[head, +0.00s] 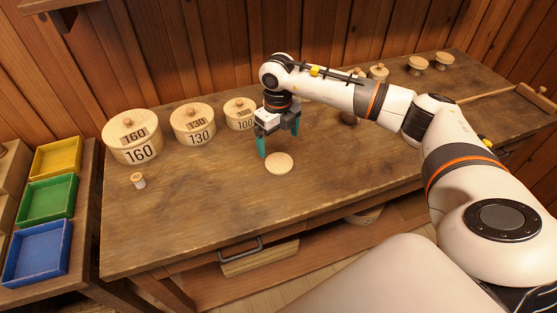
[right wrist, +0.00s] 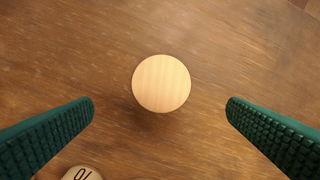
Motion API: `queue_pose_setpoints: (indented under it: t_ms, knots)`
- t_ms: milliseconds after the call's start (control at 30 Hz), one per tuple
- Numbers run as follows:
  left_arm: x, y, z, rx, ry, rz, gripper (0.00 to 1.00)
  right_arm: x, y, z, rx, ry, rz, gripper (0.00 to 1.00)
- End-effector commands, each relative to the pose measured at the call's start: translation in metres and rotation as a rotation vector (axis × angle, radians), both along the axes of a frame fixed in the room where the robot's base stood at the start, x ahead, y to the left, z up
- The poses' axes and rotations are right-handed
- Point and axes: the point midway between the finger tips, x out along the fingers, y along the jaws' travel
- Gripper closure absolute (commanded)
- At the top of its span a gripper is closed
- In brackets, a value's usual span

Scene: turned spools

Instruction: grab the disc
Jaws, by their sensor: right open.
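The disc (head: 279,163) is a pale, round, flat piece of wood lying on the brown wooden workbench (head: 205,222). In the right wrist view the disc (right wrist: 161,83) is centred between the fingers and slightly ahead of their tips. My right gripper (head: 279,143) is above the bench by the disc, its teal fingers pointing down. The fingers are wide apart with nothing between them, and neither appears to touch the disc. My left gripper does not show.
Lidded round boxes marked 160 (head: 137,154), 130 (head: 200,138) and 100 (head: 246,124) stand left of the gripper. A small labelled spool (head: 138,181) stands before them. Yellow, green and blue trays (head: 36,255) are at far left. The bench front is clear.

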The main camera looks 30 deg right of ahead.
Motion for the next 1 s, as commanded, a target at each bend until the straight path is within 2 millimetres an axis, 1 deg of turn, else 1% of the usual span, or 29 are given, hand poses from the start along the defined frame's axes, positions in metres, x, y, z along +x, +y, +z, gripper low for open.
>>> queue_pose_setpoints:
  t_ms: [33,100,267,433,500,600,700,1000]
  knots:
    - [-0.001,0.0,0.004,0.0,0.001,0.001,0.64,0.0,0.0,-0.006,0.0,0.003,0.0,0.03]
    - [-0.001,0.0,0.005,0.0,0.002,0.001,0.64,0.0,0.001,-0.014,0.002,0.001,0.001,0.03]
    - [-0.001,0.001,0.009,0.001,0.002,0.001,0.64,0.0,0.001,-0.024,0.003,0.0,0.001,0.03]
    - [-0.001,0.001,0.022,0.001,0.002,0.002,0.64,-0.002,0.001,-0.048,0.004,0.004,0.001,0.03]
    - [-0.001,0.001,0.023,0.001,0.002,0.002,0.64,-0.001,0.001,-0.059,0.003,0.001,0.0,0.03]
    - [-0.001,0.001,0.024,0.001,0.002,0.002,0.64,-0.001,0.001,-0.069,0.003,0.0,0.002,0.03]
    - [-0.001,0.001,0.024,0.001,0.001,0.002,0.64,-0.001,0.001,-0.072,0.003,-0.001,0.003,0.03]
    - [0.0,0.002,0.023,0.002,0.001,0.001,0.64,-0.001,0.001,-0.072,0.003,-0.002,0.002,0.03]
